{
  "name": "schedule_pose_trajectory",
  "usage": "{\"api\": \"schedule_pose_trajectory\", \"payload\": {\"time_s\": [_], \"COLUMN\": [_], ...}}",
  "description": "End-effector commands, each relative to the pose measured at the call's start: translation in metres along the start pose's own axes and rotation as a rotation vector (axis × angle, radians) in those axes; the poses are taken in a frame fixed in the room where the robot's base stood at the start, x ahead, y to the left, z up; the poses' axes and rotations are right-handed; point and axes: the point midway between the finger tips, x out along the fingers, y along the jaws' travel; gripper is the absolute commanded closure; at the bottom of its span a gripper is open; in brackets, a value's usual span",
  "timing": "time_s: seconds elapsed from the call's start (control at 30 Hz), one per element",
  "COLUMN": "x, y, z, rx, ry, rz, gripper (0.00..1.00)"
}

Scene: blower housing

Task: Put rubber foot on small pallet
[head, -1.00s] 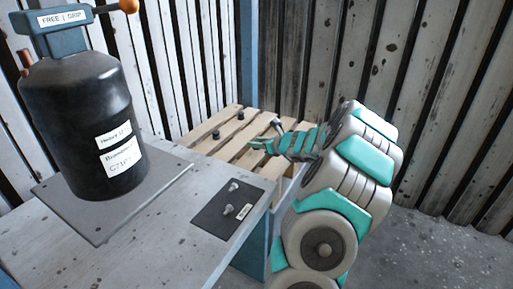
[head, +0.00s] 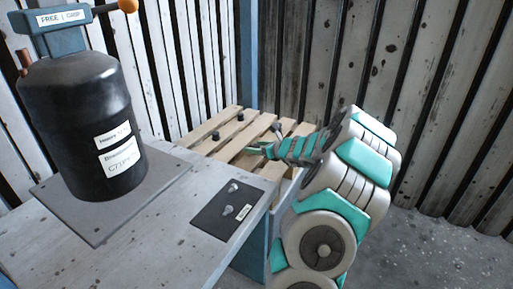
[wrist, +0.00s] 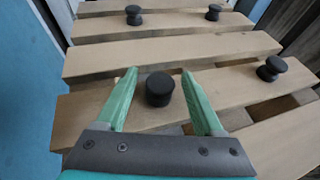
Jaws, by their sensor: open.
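The small pallet (head: 222,122) is a light wooden slatted platform behind the grey table; its slats (wrist: 170,54) fill the wrist view. My gripper (head: 259,149) is low over its right side. In the wrist view the green fingers (wrist: 159,76) are open around a black rubber foot (wrist: 159,90), with visible gaps on both sides. That foot appears to stand upright on a slat. Other black feet stand on the pallet: one at the far left (wrist: 133,14), one at the far middle (wrist: 213,12) and one at the right (wrist: 271,68). The head view does not clearly show the foot between my fingers.
The grey table (head: 150,235) holds a large black cylindrical housing (head: 85,120) on a plate. A dark mat (head: 222,220) with two small bolts lies near its right edge. A corrugated wall (head: 310,60) stands close behind the pallet.

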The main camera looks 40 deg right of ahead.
Motion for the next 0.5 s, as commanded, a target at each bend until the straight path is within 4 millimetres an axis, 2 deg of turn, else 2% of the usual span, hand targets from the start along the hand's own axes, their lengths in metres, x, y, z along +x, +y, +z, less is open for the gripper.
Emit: {"api": "schedule_pose_trajectory", "payload": {"time_s": [0.17, 0.5], "x": [-0.013, -0.082], "y": [-0.001, -0.002], "z": [0.003, 0.004], "rx": [0.001, 0.002], "ry": [-0.001, -0.001], "rz": [-0.002, -0.004], "gripper": [0.31, 0.31]}}
